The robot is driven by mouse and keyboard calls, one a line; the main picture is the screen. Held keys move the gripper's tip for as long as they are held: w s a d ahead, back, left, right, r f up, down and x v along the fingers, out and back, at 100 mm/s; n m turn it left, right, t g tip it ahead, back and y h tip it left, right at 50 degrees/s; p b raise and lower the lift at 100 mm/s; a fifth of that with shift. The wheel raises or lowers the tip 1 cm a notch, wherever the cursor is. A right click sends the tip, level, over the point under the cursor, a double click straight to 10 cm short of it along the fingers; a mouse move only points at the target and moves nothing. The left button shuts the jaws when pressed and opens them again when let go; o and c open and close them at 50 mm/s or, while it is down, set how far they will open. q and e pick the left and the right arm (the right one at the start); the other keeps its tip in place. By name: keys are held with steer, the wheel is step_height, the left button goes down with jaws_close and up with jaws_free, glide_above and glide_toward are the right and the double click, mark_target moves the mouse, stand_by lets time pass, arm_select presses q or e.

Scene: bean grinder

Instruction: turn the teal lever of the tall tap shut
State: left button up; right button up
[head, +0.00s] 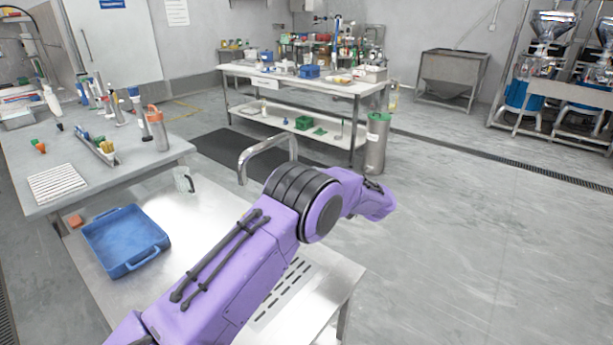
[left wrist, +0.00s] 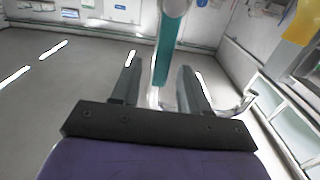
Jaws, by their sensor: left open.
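The tall tap's silver spout (head: 266,150) arches up behind my purple arm in the head view. My arm hides the rest of the tap, and the teal lever is not visible there. In the left wrist view the teal lever (left wrist: 165,55) hangs down from a pale rounded part at the top. Its lower part lies between the two dark fingers of my left gripper (left wrist: 160,70). The fingers are open and spread on either side of the lever, with a gap visible on each side. I cannot tell whether either touches it. My right gripper is not in view.
A grey table (head: 30,165) with bottles stands at left. A cluttered white bench (head: 340,87) stands behind. The floor at right is clear.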

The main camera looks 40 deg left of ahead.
arm_select(q)
steer(key=d+b, duration=0.1)
steer(key=d, duration=0.7)
steer(key=shift+w, duration=0.1)
